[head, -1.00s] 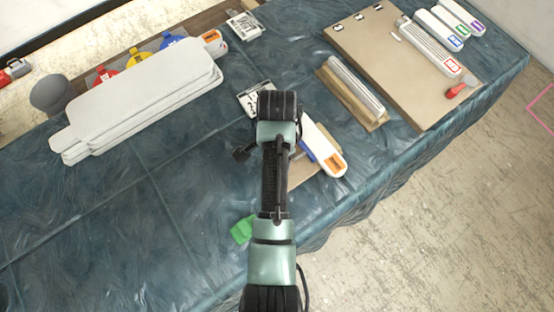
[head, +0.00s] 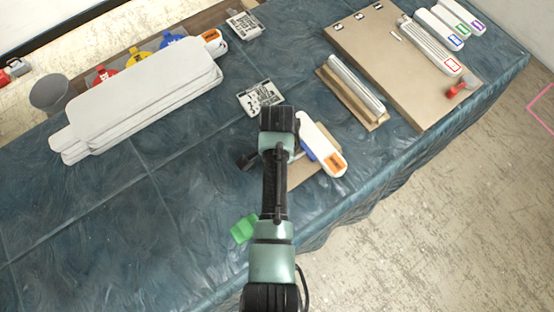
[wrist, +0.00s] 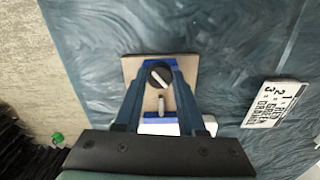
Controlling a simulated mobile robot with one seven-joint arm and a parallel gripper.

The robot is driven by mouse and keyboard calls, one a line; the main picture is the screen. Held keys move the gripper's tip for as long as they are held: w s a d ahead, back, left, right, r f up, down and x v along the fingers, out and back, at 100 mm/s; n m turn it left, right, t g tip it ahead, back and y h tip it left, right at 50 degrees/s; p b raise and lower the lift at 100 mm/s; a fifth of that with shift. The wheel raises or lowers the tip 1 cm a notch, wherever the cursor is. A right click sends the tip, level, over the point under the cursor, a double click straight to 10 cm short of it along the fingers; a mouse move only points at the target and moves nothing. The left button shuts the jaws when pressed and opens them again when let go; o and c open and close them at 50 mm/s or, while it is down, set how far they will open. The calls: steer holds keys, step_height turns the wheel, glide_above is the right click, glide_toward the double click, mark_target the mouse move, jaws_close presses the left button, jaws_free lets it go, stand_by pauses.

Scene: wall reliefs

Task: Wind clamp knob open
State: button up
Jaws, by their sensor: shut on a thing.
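In the wrist view, the clamp knob (wrist: 159,75) is a dark round disc with a white bar mark across it. It sits at the blue clamp part (wrist: 160,61) on a tan board (wrist: 131,68). My gripper (wrist: 161,73) is shut on the knob, one finger on each side. A small grey pin stands below the knob. In the head view, my arm hides the knob and fingers. A white piece with an orange label (head: 325,145) and a bit of blue (head: 306,151) show to the right of my wrist, over the board (head: 302,174).
A printed card (head: 260,97) lies just beyond my wrist. A green block (head: 243,228) lies left of my arm. Stacked pale panels (head: 140,95) fill the left. A grey bar on a wooden base (head: 352,88) and a large tan board (head: 395,65) stand at right.

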jaws_close()
steer(key=shift+n, duration=0.3)
